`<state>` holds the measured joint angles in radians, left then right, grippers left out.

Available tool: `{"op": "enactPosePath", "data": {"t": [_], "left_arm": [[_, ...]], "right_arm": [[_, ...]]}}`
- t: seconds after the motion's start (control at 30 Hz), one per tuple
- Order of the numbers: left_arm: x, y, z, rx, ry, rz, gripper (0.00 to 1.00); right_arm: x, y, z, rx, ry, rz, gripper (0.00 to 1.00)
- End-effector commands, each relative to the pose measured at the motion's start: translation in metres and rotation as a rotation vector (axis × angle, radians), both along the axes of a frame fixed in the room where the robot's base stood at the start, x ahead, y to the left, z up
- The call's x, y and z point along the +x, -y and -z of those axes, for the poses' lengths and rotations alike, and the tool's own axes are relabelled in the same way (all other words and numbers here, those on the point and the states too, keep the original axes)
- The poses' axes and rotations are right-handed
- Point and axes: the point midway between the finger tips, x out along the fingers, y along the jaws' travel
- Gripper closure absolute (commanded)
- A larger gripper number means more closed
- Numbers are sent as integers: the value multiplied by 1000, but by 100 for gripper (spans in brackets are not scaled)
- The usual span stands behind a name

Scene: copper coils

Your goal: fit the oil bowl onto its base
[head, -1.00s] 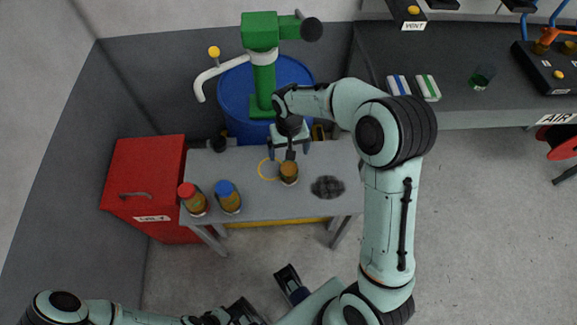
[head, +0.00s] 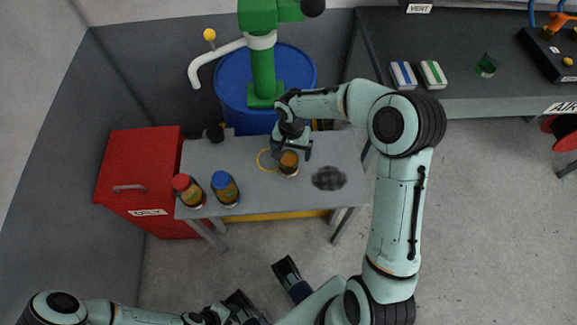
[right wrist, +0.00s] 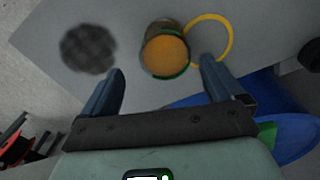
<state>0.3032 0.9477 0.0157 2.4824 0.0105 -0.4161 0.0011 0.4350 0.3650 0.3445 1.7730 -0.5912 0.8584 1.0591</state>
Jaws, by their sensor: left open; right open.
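I take the oil bowl to be the amber vessel (head: 289,163) standing on the grey table. In the right wrist view it shows as an orange round top with a dark green edge (right wrist: 165,54). A yellow ring (head: 262,161) lies flat on the table just left of it, apparently empty; I cannot tell whether it marks the base. My right gripper (head: 293,153) is open at the far side of the vessel. In the right wrist view the vessel lies ahead of its spread fingers (right wrist: 162,76). My left gripper (head: 267,288) is open and empty in front of the table.
A red-capped jar (head: 188,192) and a blue-capped jar (head: 226,190) stand at the table's left. A dark mesh patch (head: 329,178) lies to the right. A red bin (head: 140,185) adjoins the table. A blue drum (head: 290,75) with a green pump (head: 262,70) stands behind.

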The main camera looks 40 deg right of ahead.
Motion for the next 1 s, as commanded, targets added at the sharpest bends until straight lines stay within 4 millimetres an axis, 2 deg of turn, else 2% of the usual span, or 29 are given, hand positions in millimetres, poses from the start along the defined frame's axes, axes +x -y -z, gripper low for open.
{"op": "enactPosePath", "data": {"t": [0.3,0.43,0.63,0.67,0.83,0.9,1.0], "left_arm": [[2,0,6,1,9,-2,57],[3,0,7,1,11,-3,57],[3,0,6,1,11,-3,57],[3,0,6,1,11,-3,57],[3,0,6,1,11,-3,57],[3,0,6,1,11,-3,57],[3,0,6,2,11,-2,57]], "right_arm": [[2,-8,44,2,-4,0,6],[3,-7,52,1,-2,0,6],[3,-8,52,1,-1,0,6],[3,-8,52,1,-1,0,9],[3,-7,52,1,-1,0,64],[3,-8,51,1,1,0,76],[3,-8,51,1,1,0,76]]}}
